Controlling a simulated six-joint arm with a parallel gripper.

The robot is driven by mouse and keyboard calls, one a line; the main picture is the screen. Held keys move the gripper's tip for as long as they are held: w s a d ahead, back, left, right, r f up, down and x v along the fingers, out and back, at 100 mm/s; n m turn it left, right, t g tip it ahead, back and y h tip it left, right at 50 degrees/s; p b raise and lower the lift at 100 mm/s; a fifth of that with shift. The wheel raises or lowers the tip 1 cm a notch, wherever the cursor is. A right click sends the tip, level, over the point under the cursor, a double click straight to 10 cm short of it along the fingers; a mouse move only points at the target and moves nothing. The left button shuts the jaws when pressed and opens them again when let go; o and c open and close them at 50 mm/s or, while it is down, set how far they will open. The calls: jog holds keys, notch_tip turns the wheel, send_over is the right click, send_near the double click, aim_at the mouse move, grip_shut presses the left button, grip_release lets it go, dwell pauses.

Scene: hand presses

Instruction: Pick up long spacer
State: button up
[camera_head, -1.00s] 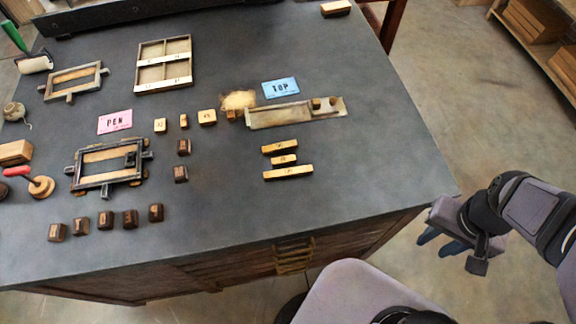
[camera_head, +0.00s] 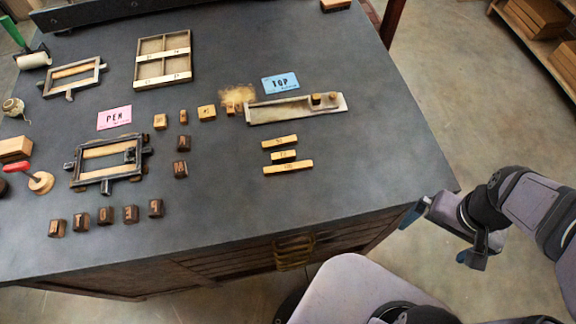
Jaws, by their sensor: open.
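Several light wooden spacers lie in a short column right of the table's middle. The long spacer (camera_head: 288,168) is the lowest and longest of the three. A short spacer (camera_head: 284,156) lies just above it, and a medium spacer (camera_head: 280,142) lies above that. My gripper (camera_head: 438,236) is open, with blue fingertips. It is beyond the table's right front corner, well to the right of and below the long spacer, and holds nothing visible.
A composing stick (camera_head: 290,117) holding small blocks lies behind the spacers, near the blue TOP card (camera_head: 281,86). A black frame (camera_head: 108,160), the pink PEN card (camera_head: 114,117) and several dark letter blocks (camera_head: 105,215) lie left. The tabletop right of the spacers is clear.

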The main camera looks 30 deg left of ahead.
jog(key=w+a+r+n, duration=0.1)
jog(key=w+a, duration=0.1)
jog(key=a, duration=0.4)
jog(key=w+a+r+n, duration=0.1)
jog(key=w+a+n, duration=0.1)
jog(key=a, duration=0.4)
jog(key=w+a+r+n+p, duration=0.1)
jog(key=w+a+r, duration=0.1)
jog(key=a, duration=0.3)
jog(key=shift+w+a+n, duration=0.3)
jog(key=shift+a+n, duration=0.1)
jog(key=s+a+n, duration=0.2)
jog(key=a, duration=0.7)
jog(key=r+n+p, duration=0.1)
jog(key=r+n, duration=0.1)
send_over(288, 166)
jog(key=shift+w+a+f, duration=0.1)
jog(key=shift+w+f, duration=0.15)
jog(key=shift+w, duration=0.05)
jog(key=shift+f+p, duration=0.35)
jog(key=shift+f, duration=0.7)
jog(key=shift+s+f+p, duration=0.15)
jog(key=shift+f+p, duration=0.35)
jog(key=shift+f, duration=0.45)
jog(key=shift+s+f+p, duration=0.15)
jog(key=shift+f+p, duration=0.35)
jog(key=shift+f, duration=1.15)
jog(key=c, duration=0.7)
